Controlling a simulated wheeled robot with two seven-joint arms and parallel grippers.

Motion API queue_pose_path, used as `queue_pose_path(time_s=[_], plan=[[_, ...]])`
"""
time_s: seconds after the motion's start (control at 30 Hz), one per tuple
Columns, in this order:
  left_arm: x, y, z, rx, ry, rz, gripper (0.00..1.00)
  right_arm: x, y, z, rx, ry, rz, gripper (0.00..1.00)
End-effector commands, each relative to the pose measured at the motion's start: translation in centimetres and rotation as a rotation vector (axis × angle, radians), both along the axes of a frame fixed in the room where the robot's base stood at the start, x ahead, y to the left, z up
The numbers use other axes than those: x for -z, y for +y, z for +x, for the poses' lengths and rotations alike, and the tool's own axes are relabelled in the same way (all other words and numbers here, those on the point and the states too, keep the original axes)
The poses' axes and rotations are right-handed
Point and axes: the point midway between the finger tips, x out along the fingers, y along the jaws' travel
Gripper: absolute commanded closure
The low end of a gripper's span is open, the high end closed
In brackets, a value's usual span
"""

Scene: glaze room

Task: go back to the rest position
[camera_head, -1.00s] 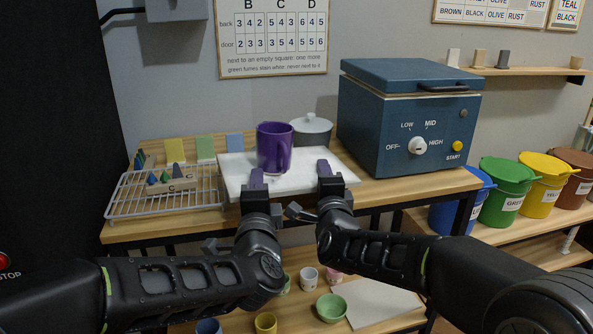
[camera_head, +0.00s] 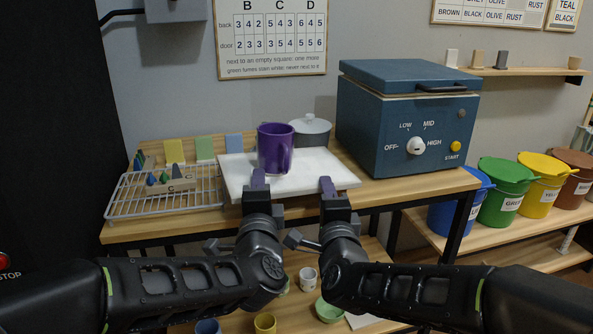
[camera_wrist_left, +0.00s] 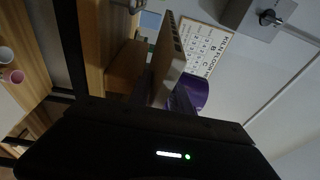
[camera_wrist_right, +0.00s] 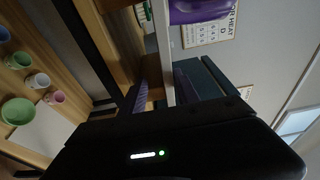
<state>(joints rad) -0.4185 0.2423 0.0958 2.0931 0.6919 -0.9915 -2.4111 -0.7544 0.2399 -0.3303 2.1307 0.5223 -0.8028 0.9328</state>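My left gripper (camera_head: 258,180) is at the front edge of a white board (camera_head: 326,170) on the table, left of centre in the head view. My right gripper (camera_head: 327,187) is just in front of the board's right part. A purple mug (camera_head: 273,150) stands upright on the board, behind and apart from both grippers. It also shows in the left wrist view (camera_wrist_left: 194,90) and the right wrist view (camera_wrist_right: 192,10).
A wire rack (camera_head: 125,203) with small cones is at left. A blue kiln (camera_head: 393,118) stands at right, with a lidded grey pot (camera_head: 311,131) behind the board. Colored buckets (camera_head: 505,188) line the right shelf. Cups and a green bowl (camera_head: 328,309) sit below the table.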

Motion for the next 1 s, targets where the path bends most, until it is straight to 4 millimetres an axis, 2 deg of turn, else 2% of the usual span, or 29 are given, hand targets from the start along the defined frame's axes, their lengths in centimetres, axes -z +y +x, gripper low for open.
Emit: queue_pose_path(time_s=[0.03,0.17,0.7,1.0], plan=[[0.6,-0.7,-0.3,0.019,0.014,0.003,0.64,0.0,0.0,0.0,0.001,0.000,0.000,0.63],[0.5,-0.3,-0.8,0.017,0.014,0.003,0.64,-0.1,-0.1,0.0,0.001,0.000,0.000,0.63],[0.1,2.7,-4.6,0.003,0.005,0.001,0.64,-1.1,-0.1,0.0,0.002,0.000,0.000,0.63],[0.1,3.1,-5.1,0.001,0.002,0.000,0.64,-1.2,-0.1,0.0,0.002,0.000,0.001,0.63]])
